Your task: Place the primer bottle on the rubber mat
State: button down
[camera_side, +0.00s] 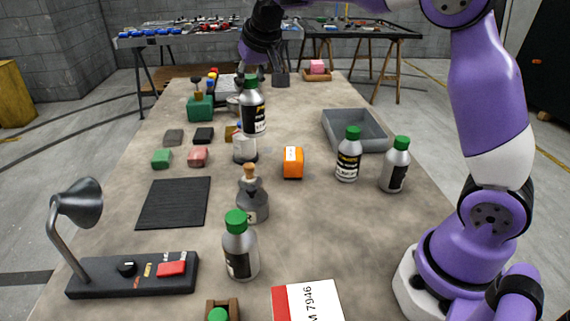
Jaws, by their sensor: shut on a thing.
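My gripper (252,77) is shut on a silver bottle (253,112) with a green cap and a black label. The bottle hangs upright and appears to be above the table, over its middle-back part. Its label is too small to read, so I cannot confirm that it is the primer bottle. The rubber mat (173,203) is a dark ribbed rectangle lying flat and empty at the left of the table, nearer the camera than the held bottle. My gripper's fingers are small and partly hidden at the cap.
Similar green-capped bottles stand at right (348,154), far right (395,165) and front (240,246). A pale bottle (244,149) stands just below the held one. Near the mat are a dropper bottle (252,206), coloured blocks (198,156) and a lamp (82,204). A grey tray (375,147) is at right.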

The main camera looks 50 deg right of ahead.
jog(key=s+a+n+y, duration=0.1)
jog(key=s+a+n, duration=0.1)
jog(key=a, duration=1.1)
jog(key=s+a+n+y, duration=0.1)
jog(key=s+a+n, duration=0.1)
jog(key=a, duration=1.2)
jog(key=w+d+f, duration=0.7)
jog(key=d+f, duration=0.1)
jog(key=f, duration=0.2)
jog(key=shift+w+f+t, duration=0.15)
jog(key=shift+w+t, duration=0.15)
jog(key=c, duration=0.6)
grip_release()
jog(key=shift+f, duration=0.15)
jog(key=shift+o, duration=0.2)
